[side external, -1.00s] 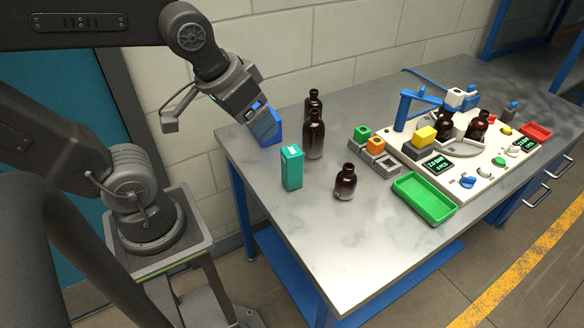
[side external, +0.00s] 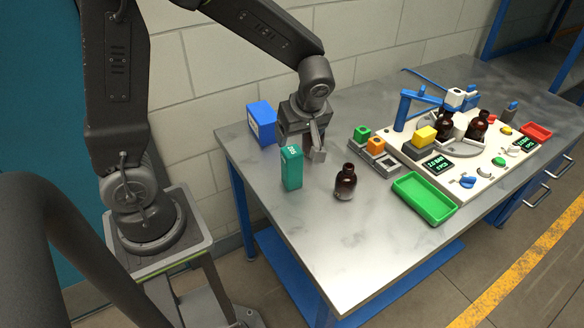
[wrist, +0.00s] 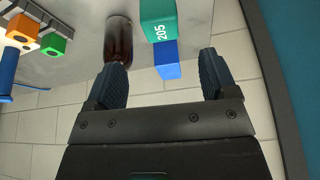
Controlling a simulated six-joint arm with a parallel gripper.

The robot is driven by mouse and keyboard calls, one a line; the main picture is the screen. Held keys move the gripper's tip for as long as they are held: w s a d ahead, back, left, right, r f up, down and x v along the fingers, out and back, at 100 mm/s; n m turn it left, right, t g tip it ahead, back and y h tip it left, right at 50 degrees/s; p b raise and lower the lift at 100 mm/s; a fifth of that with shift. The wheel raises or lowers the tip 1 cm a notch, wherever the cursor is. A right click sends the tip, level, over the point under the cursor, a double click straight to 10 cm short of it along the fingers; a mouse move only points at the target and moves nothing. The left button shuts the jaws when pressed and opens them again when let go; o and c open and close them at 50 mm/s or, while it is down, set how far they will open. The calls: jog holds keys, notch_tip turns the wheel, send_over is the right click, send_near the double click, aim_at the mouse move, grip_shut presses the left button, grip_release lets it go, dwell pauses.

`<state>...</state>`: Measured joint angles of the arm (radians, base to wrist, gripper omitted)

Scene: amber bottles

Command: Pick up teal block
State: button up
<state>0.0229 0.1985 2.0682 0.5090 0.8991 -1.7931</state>
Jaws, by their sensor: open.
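The teal block (side external: 292,168) stands upright on the grey table near its left edge, with a label on its top. In the wrist view the teal block (wrist: 157,24) shows "205" and lies beyond the gap between the fingers. My gripper (side external: 316,152) is just right of and behind the block in the side view, apart from it as far as I can tell. In the wrist view my gripper (wrist: 163,76) has its two fingers wide apart with nothing between them.
A blue box (side external: 262,126) stands behind the teal block. An amber bottle (side external: 345,184) stands to its right. Farther right are a grey holder with green and orange blocks (side external: 376,147), a green tray (side external: 425,198) and a white equipment board (side external: 465,165). The table front is clear.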

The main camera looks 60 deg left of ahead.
aim_at(292, 151)
jog(key=x, duration=1.1)
jog(key=shift+d, duration=0.1)
jog(key=c, duration=1.1)
jog(key=shift+r, duration=0.1)
